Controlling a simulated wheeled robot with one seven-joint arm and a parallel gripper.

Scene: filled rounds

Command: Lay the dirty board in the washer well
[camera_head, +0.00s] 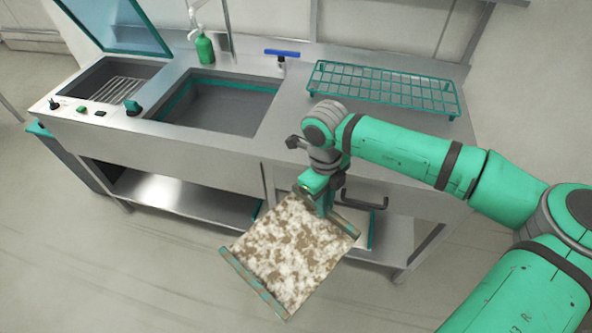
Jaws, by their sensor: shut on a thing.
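The dirty board (290,250) is a flat rectangle with brown and white stains and teal-edged strips at two opposite ends. My gripper (322,202) is shut on its upper right part and holds it tilted in front of the counter, above the floor. The washer well (78,84) is the small recess at the counter's far left, with a wire rack (118,91) inside. Its teal-edged glass lid (118,22) stands open behind it. The board is well to the right of the well and in front of the counter.
A wider sink basin (222,106) lies between the washer and my arm. A green bottle (205,49), a faucet and a blue-handled tool (282,53) stand behind it. A teal wire rack (383,88) sits at right.

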